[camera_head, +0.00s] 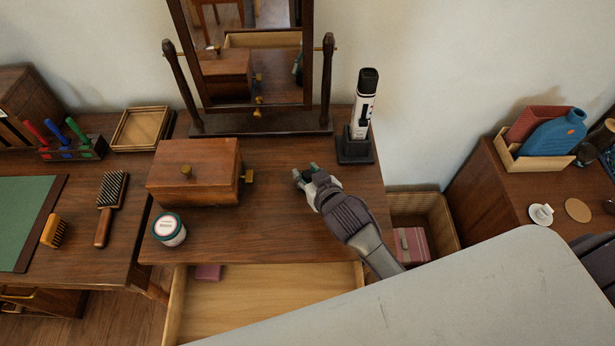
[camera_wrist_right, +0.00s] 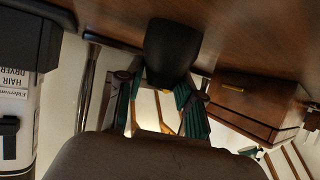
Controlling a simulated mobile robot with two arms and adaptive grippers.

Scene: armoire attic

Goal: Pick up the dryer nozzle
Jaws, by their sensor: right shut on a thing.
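My right gripper (camera_head: 306,171) is low over the right part of the dressing table top (camera_head: 270,225), in front of the mirror. In the right wrist view, the same gripper (camera_wrist_right: 160,90) has its teal-padded fingers shut on the dark dryer nozzle (camera_wrist_right: 172,50), a smooth black piece. In the head view the nozzle cannot be made out clearly at the fingertips. I cannot tell whether it touches the table. The white and black hair dryer (camera_head: 362,108) stands upright in its dark stand, behind and right of the gripper; its label shows in the right wrist view (camera_wrist_right: 14,90). My left gripper is not in view.
A wooden box (camera_head: 200,178) and a round jar (camera_head: 169,230) stand left of the gripper. The mirror base (camera_head: 262,123) is behind it. An open drawer (camera_head: 265,310) juts out below the front edge. The table's front right is clear.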

